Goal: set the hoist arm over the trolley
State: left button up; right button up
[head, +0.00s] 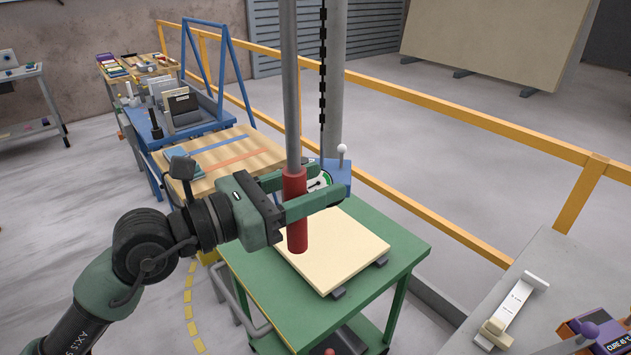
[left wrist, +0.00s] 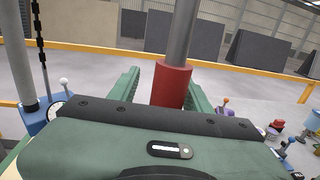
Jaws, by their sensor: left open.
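A grey vertical pole (head: 290,80) with a red sleeve (head: 295,225) at its lower end hangs in the middle of the head view; it looks like part of the hoist. My left gripper (head: 331,182) is open, with its two green fingers on either side of the red sleeve. The left wrist view also shows the red sleeve (left wrist: 171,87) between the fingers; contact cannot be told. Below stands a green trolley (head: 285,308) with a pale slab (head: 345,252) on dark bearers. The hoist arm's upper part is out of view. My right gripper is not in view.
A yellow rail (head: 450,115) runs behind the trolley. A black chain (head: 323,65) hangs by a grey column (head: 337,110). A blue A-frame rack (head: 210,105) and a wooden-topped bench (head: 225,150) stand at the left. A grey bench (head: 560,265) is at the right.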

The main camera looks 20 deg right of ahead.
pick_arm(q)
jog(key=s+a+b, duration=0.1)
jog(key=a+b, duration=0.2)
jog(key=a, duration=0.4)
jog(key=shift+a, duration=0.1)
